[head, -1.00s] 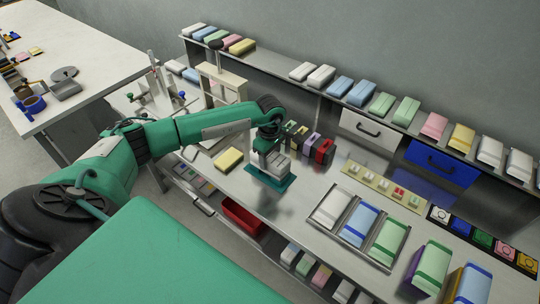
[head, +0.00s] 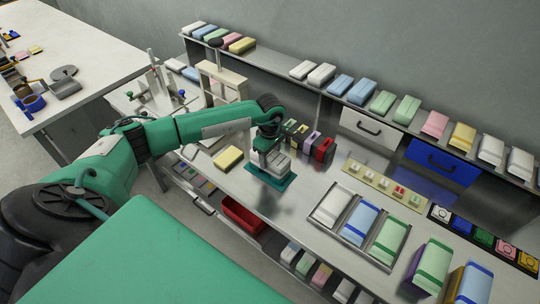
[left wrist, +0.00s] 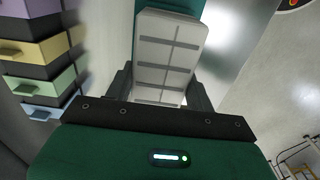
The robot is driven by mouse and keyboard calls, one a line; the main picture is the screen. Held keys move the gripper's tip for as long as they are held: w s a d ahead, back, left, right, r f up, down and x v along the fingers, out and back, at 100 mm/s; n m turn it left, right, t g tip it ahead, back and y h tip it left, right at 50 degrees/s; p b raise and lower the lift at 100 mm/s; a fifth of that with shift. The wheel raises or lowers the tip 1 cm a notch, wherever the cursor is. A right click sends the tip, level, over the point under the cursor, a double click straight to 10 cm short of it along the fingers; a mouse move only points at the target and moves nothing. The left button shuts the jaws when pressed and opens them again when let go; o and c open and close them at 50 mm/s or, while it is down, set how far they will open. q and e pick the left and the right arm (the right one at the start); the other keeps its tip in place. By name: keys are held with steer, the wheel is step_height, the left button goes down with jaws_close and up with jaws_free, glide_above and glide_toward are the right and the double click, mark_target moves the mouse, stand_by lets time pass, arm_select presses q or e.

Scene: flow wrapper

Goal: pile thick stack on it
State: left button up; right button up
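A thick white stack (head: 279,166) with grey bands stands on or just over a teal plate (head: 262,176) on the steel bench. My left gripper (head: 268,151) points down over the stack. In the left wrist view the stack (left wrist: 170,48) lies between the two fingers of the left gripper (left wrist: 162,92), which appear to touch its sides. Part of the teal plate (left wrist: 172,4) shows beyond it. The underside of the stack is hidden, so I cannot tell whether it rests on the plate. My right gripper is not in view.
A yellow block (head: 228,158) lies left of the plate. Dark blocks with coloured faces (head: 311,143) stand close behind it. A tray (head: 341,234) of white, blue and green packs is to the right. A red bin (head: 242,216) sits below. Bare bench lies between plate and tray.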

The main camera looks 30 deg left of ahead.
arm_select(q)
steer(key=o, duration=0.5)
steer(key=shift+c, duration=0.2)
step_height(320, 180, up, 14)
steer(key=b, duration=0.3)
steer(key=shift+b, duration=0.35)
steer(key=shift+f, duration=0.1)
